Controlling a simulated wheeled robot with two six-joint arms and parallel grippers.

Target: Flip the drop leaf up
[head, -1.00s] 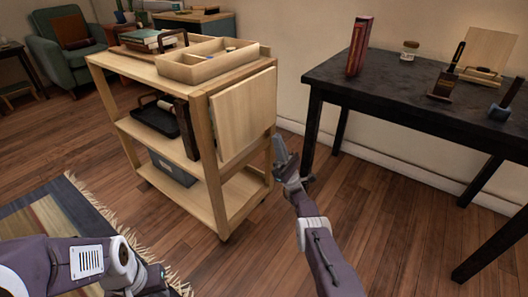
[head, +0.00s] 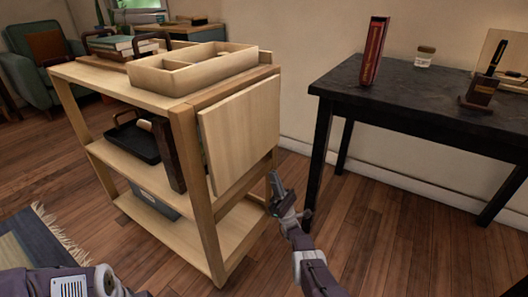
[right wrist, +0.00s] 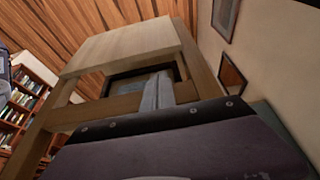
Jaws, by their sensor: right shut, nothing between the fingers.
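The drop leaf (head: 240,133) is a pale wooden panel. It hangs down flat against the right end of the wooden cart (head: 185,133). My right gripper (head: 274,184) is shut and empty, just below the lower right corner of the leaf. I cannot tell whether it touches the leaf. In the right wrist view, the shut fingers (right wrist: 157,92) point up towards the cart frame, with a pale wooden panel (right wrist: 120,45) above them. Only part of my left arm shows at the lower left of the head view; its gripper is out of sight.
A divided tray (head: 165,80) and books (head: 122,43) lie on the cart top. A black tray (head: 135,142) and a grey bin (head: 152,200) sit on lower shelves. A black table (head: 420,100) with a red book (head: 374,50) stands right, leaving floor between.

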